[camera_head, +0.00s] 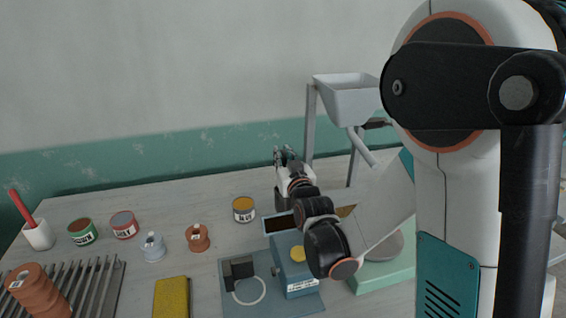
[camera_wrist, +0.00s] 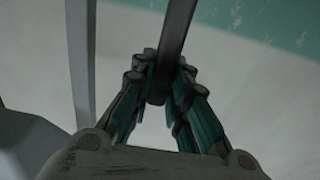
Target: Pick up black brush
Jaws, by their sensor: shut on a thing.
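In the wrist view, my gripper (camera_wrist: 163,75) is shut on a long dark bar, the black brush (camera_wrist: 176,30). The bar runs from between the fingertips up past the top edge of the picture. Its far end is out of view and no bristles show. In the head view, my gripper (camera_head: 286,156) is raised above the back of the table, fingers pointing up and away. The brush is too small or too hidden to make out there.
A grey hopper (camera_head: 350,100) on a stand is right of my gripper. On the table (camera_head: 190,260) are a yellow-topped can (camera_head: 243,210), a blue box (camera_head: 297,277), a yellow sponge (camera_head: 172,298), more cans and small pots. A slatted rack (camera_head: 90,290) lies at front left. The wall is close behind.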

